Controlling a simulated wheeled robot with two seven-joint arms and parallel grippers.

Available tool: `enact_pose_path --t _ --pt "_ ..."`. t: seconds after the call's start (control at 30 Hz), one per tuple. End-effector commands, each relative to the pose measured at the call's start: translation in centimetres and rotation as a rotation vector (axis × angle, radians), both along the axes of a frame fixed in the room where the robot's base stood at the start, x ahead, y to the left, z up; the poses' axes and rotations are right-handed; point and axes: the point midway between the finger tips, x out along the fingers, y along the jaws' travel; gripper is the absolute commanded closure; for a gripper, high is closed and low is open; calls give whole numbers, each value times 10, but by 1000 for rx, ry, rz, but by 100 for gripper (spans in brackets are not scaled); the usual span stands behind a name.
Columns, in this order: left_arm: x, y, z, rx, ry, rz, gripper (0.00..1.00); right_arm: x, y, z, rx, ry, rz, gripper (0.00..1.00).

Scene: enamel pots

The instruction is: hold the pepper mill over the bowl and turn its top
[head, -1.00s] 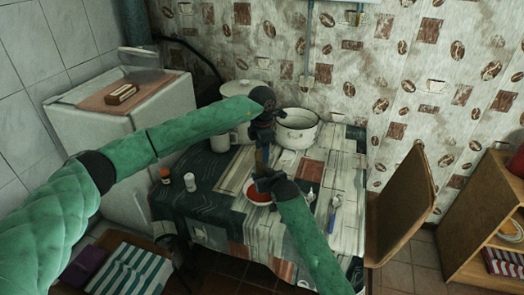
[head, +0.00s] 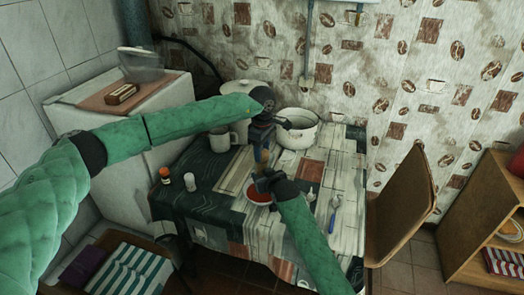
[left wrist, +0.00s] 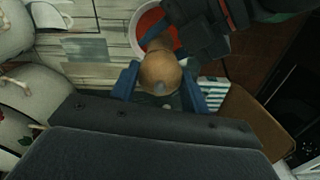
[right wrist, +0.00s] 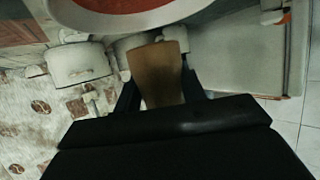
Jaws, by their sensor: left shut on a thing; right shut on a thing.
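The brown wooden pepper mill (head: 264,156) is upright between my two grippers above the bowl. My left gripper (head: 264,146) is shut on its rounded top, which shows between blue fingers in the left wrist view (left wrist: 160,76). My right gripper (head: 262,180) is shut on the mill's body lower down, seen in the right wrist view (right wrist: 161,72). The bowl (head: 250,197) has a white rim and red contents and stands on the table under the right gripper. It also shows in the left wrist view (left wrist: 137,31). The right gripper hides part of it.
A white pot (head: 298,136) stands behind the grippers, and a light mug (head: 219,141) is left of them. A red-capped jar (head: 166,176) and a small white shaker (head: 190,182) stand at the left. A blue-handled utensil (head: 332,222) lies at the right.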

Motion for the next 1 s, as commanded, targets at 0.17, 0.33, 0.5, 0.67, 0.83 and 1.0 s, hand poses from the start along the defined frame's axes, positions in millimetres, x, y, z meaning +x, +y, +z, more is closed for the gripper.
enact_pose_path --t 0.17,0.33,0.5,0.67,0.83,1.0 --pt "1 0 1 1 -2 -167 77 0 0 1 0 -1 0 87" --pt "0 0 1 0 -1 -328 77 0 0 1 0 -1 0 87" --pt "1 0 1 0 -1 -481 77 0 0 1 0 -1 0 87" --pt "1 0 1 0 -1 -607 77 0 0 0 0 -1 0 87" --pt "1 0 1 -1 -1 -711 77 0 0 0 0 0 0 87" --pt "0 0 0 0 0 -779 77 0 0 0 0 0 0 87"
